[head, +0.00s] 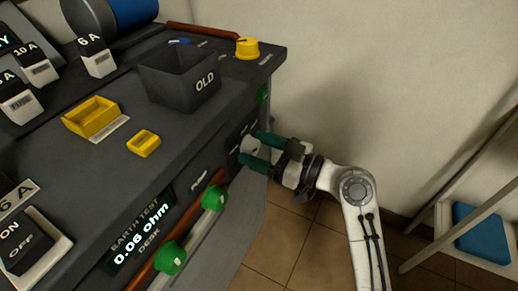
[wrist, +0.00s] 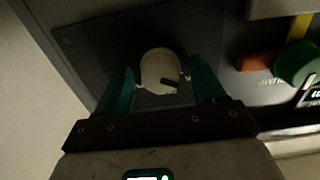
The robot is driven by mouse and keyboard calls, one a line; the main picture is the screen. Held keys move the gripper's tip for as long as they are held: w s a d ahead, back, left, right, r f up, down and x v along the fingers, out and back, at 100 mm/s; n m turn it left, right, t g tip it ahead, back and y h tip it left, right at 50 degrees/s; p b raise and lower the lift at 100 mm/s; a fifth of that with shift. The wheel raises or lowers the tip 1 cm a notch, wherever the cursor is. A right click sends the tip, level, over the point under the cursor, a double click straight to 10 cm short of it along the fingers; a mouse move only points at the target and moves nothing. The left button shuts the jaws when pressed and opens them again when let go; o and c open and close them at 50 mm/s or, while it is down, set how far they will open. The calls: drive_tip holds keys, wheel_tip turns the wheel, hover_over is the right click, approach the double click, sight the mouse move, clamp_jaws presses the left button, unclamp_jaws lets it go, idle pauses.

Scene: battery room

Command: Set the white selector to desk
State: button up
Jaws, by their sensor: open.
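The white selector (head: 250,144) is a pale round knob on the dark front face of the desk, near its right end. In the wrist view the white selector (wrist: 161,72) sits between my fingers, with a dark notch toward its lower right. My gripper (head: 262,150) has green fingers, open, one on each side of the knob. In the wrist view my gripper (wrist: 158,88) shows a gap at the left finger; the right finger is close to the knob, and I cannot tell whether it touches. The selector's position labels are too dark or hidden to read.
A display (head: 140,234) reads "EARTH TEST 0.06 ohm DESK". A dark bin (head: 180,80) marked "OLD" is on top. A white stand (head: 470,185) is at right; floor between is free.

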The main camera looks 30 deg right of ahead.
drive_tip(key=c, duration=1.1)
drive_tip(key=shift+o, duration=0.2)
drive_tip(key=shift+m, duration=0.3)
drive_tip(key=shift+r+m+p, duration=0.15)
drive_tip(key=shift+m+p, duration=0.75)
drive_tip(key=shift+p, duration=0.15)
drive_tip(key=m+p, duration=0.3)
drive_tip(key=shift+m, duration=0.3)
drive_tip(key=m+p, duration=0.2)
drive_tip(key=m, duration=0.1)
drive_tip(key=shift+m+p, duration=1.1)
drive_tip(key=shift+m, duration=0.2)
drive_tip(key=shift+f, duration=0.2)
